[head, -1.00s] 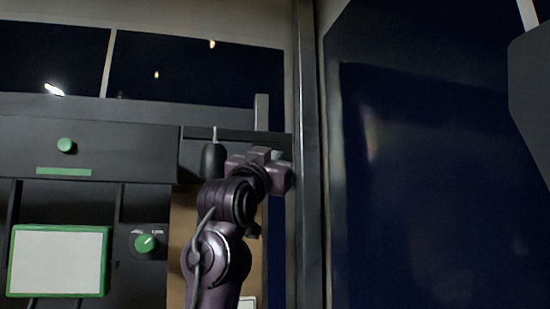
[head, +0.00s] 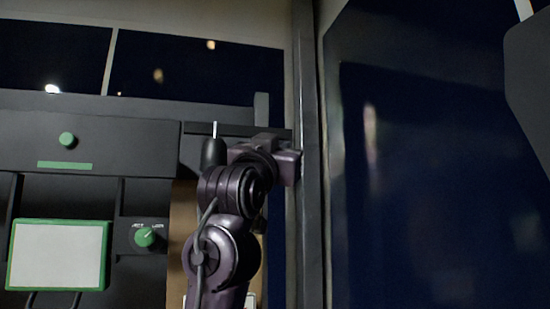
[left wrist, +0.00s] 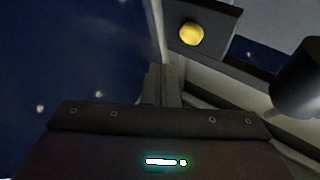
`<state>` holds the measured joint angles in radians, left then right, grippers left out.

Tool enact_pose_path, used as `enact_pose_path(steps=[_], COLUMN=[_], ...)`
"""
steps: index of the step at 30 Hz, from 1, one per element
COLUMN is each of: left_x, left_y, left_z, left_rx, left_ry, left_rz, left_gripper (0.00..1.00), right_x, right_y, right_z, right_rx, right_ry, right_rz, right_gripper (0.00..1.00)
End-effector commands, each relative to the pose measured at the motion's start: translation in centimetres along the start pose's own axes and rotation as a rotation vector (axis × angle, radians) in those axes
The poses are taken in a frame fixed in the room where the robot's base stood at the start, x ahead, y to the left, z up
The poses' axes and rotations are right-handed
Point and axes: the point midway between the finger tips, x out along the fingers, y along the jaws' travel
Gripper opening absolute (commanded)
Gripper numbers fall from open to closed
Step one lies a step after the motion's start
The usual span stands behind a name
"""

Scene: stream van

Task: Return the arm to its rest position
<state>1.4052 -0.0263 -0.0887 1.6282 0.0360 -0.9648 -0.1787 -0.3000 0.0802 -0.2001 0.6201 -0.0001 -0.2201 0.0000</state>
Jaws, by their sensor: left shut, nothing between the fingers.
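My left arm and gripper (head: 284,165) are purple and stand in front of the console, close to the dark upright post. In the head view the gripper body points away to the right and its fingertips cannot be made out. In the left wrist view the two fingers (left wrist: 163,85) are together, with nothing seen between them. My right gripper is not in view.
A dark cylinder with a pale rod (head: 213,152) is right beside my wrist. The post (head: 308,150) is close on the right. The console bears a green-framed panel (head: 58,256), a green knob (head: 145,237) and a green button (head: 67,139). Dark glass (head: 430,180) lies right.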

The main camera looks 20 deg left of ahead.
Motion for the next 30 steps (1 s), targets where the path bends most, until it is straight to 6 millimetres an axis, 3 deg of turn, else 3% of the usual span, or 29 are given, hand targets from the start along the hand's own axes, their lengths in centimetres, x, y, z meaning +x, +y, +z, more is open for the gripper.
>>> enact_pose_path(steps=[7, 23, 26, 29, 30], left_x=[-1.4, -1.4, -1.4, -1.5, -1.8], left_y=[0.9, 1.0, 1.3, 2.0, 2.4], left_z=[-0.9, -0.9, 0.7, 5.0, 7.5], left_rx=[-0.001, -0.001, -0.003, -0.009, -0.012], left_ry=[0.000, -0.002, -0.027, -0.096, -0.137], left_rz=[-0.001, 0.000, 0.005, 0.018, 0.026], left_gripper=[0.00, 0.00, 0.00, 0.00, 0.00], right_x=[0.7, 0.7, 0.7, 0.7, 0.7], right_y=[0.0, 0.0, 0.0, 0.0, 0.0], right_z=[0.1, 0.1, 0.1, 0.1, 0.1], right_rx=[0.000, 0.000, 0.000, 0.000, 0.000], right_ry=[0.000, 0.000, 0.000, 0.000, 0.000], right_rz=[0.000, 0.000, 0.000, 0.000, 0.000], right_gripper=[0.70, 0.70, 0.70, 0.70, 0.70])
